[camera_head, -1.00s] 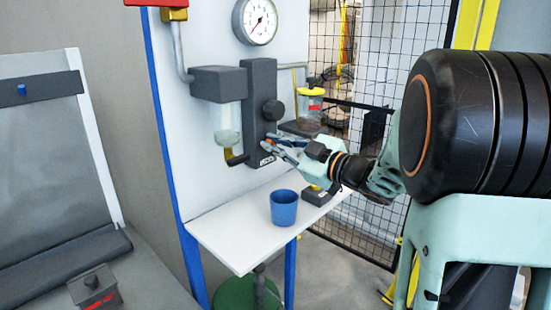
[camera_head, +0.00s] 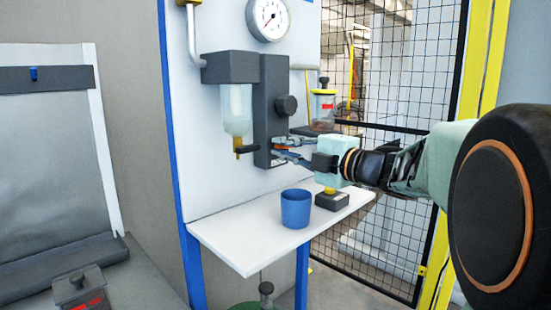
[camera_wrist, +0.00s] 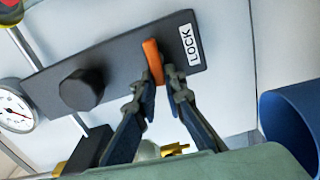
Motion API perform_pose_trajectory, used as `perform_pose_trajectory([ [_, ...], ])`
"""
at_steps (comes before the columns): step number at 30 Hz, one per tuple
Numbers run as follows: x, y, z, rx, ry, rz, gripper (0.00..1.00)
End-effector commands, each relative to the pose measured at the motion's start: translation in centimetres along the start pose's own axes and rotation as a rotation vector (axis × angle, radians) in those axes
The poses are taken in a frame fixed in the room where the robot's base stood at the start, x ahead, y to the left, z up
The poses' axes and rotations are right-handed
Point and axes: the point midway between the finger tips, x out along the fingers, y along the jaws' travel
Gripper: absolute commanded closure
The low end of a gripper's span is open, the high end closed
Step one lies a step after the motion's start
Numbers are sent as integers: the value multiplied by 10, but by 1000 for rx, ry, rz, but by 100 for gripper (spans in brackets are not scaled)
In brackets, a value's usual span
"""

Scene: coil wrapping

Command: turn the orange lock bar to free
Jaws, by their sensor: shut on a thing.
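The orange lock bar (camera_wrist: 153,60) is on the dark upright panel (camera_wrist: 110,70), beside a white label reading LOCK (camera_wrist: 190,45). In the wrist view it lies across the panel's length, roughly parallel to the label. My gripper (camera_wrist: 161,80) is shut on the orange bar, with its fingertips either side of the near end. In the head view my gripper (camera_head: 277,149) reaches in from the right at the panel's lower part. Only a little of the orange bar (camera_head: 282,147) shows there; the fingers hide the rest.
A black knob (camera_head: 286,106) sits above the bar. A clear bowl (camera_head: 236,108) with a brass drain hangs left of the panel. A blue cup (camera_head: 296,208) stands on the white shelf (camera_head: 240,247) below. A gauge (camera_head: 268,18) is above. A mesh fence (camera_head: 410,90) stands to the right.

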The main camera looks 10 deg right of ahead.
Motion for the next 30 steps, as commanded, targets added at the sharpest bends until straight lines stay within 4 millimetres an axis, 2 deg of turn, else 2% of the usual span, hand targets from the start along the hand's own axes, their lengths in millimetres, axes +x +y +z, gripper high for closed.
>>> perform_pose_trajectory([
  [9,0,-3,1,-89,-2,-2,100],
  [23,0,-2,1,-99,-2,-2,100],
  [24,0,-2,1,-99,-2,-2,87],
  [28,0,-2,1,-98,-1,-1,72],
  [30,0,-2,1,-98,-1,-1,72],
])
